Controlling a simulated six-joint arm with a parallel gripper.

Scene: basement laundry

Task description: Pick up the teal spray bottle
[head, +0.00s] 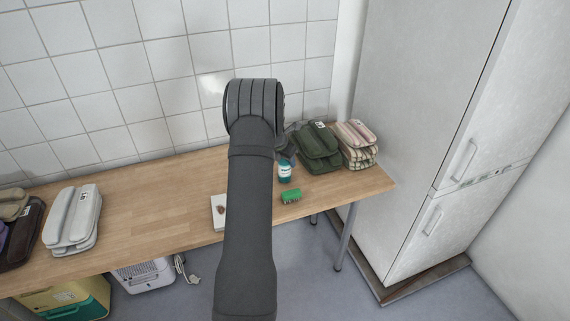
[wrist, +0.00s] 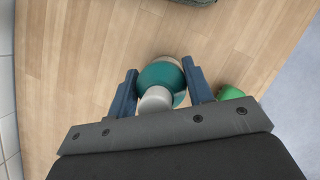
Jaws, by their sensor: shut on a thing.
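The teal spray bottle (head: 285,172) stands on the wooden table, partly hidden behind my arm and gripper in the head view. In the wrist view I look down on the teal bottle (wrist: 163,78) and its pale top, between my two blue-grey fingers. My gripper (wrist: 162,83) is shut on the bottle, one finger against each side. In the head view my gripper (head: 286,157) is mostly hidden by my arm. I cannot tell whether the bottle's base touches the table.
A green object (head: 291,196) lies just beside the bottle, and also shows in the wrist view (wrist: 232,93). Folded dark green cloth (head: 318,150) and checked cloth (head: 356,146) lie behind to the right. A white card-like item (head: 217,205) is left of my arm. A fridge (head: 420,120) stands right.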

